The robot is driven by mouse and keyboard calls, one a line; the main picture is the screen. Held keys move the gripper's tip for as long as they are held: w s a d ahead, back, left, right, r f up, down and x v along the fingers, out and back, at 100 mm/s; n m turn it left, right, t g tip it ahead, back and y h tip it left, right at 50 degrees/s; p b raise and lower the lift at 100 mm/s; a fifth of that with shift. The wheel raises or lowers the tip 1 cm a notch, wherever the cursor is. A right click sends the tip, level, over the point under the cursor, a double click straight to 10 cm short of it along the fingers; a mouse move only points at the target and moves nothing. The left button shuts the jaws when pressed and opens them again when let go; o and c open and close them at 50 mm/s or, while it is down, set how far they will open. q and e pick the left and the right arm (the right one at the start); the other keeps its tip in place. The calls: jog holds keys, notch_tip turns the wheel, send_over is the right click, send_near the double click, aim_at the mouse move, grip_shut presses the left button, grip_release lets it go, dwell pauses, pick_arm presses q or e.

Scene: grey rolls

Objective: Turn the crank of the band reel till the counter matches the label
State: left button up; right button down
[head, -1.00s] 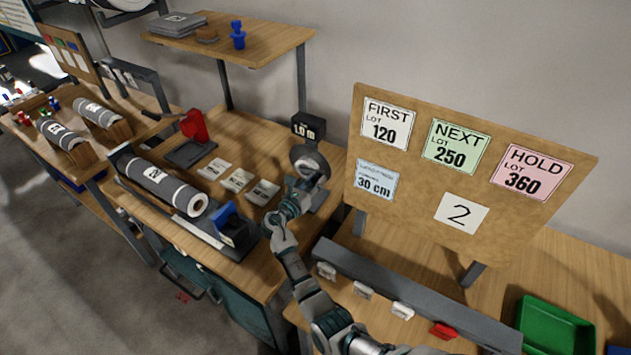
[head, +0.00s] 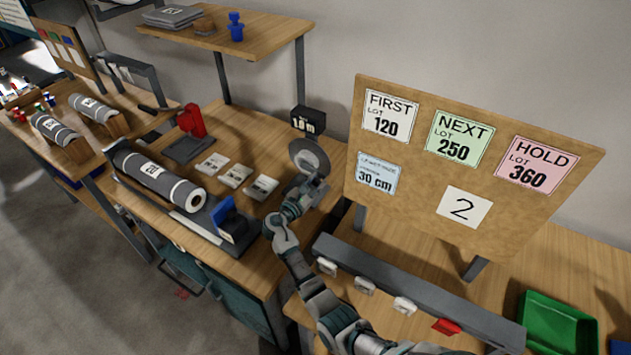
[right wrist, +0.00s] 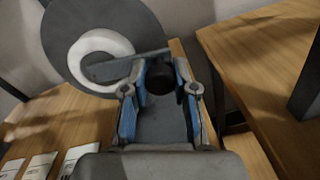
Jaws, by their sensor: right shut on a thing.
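The band reel (head: 303,150) is a grey disc standing on the wooden bench; in the right wrist view its disc (right wrist: 62,35) has a pale ring. Its crank (right wrist: 125,64) is a grey bar across the disc with a dark knob (right wrist: 162,78). My right gripper (head: 316,184) is shut on this knob; its blue-lined fingers (right wrist: 161,72) lie on either side. The black counter (head: 308,120) stands behind the reel; its digits are too blurred to read surely. A pale blue label (head: 378,174) on the board reads 30 cm. My left gripper is out of view.
The board (head: 420,190) with lot cards stands right of the reel. A grey roll (head: 158,178), a blue-topped device (head: 230,220) and several white cards (head: 235,176) lie left of my right arm. A grey rail (head: 410,290) and green tray (head: 555,325) are at right.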

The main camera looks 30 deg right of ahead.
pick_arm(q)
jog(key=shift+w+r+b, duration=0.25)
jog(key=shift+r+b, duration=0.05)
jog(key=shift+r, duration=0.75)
pick_arm(e)
jog(key=shift+a+f+m, duration=0.1)
jog(key=shift+f+m, duration=0.5)
jog(key=shift+m, duration=0.2)
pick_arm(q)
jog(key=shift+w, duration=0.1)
pick_arm(e)
jog(key=c, duration=0.9)
grip_release()
jog(key=shift+a+r, duration=0.15)
jog(key=shift+r, duration=0.05)
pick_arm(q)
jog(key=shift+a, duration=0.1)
pick_arm(e)
jog(key=shift+a, duration=0.15)
jog(key=v, duration=1.2)
